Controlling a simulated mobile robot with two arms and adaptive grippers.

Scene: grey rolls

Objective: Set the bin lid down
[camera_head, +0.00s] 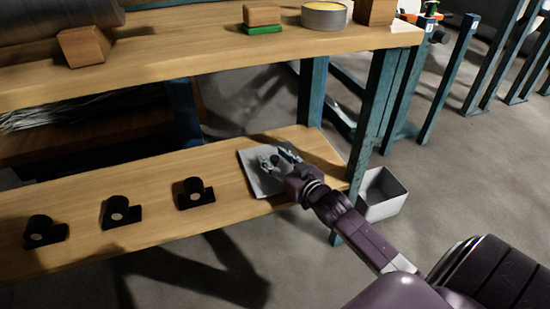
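The bin lid (256,181) is a flat grey square plate. It lies on or just above the right part of the lower wooden shelf; I cannot tell if it touches the wood. My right gripper (275,161) is over the lid, with its fingers on either side of a small dark knob. Whether the fingers grip the knob is too small to tell. The gripper and wrist hide part of the lid. The grey bin (382,196) stands on the floor right of the shelf, with its top open. My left gripper is not in view.
Several black holders with round pale ends, one of them here (117,211), stand in a row on the lower shelf (165,226). The upper shelf (200,53) carries wooden blocks and a round tin (324,18). A blue-green post (372,110) stands between shelf and bin.

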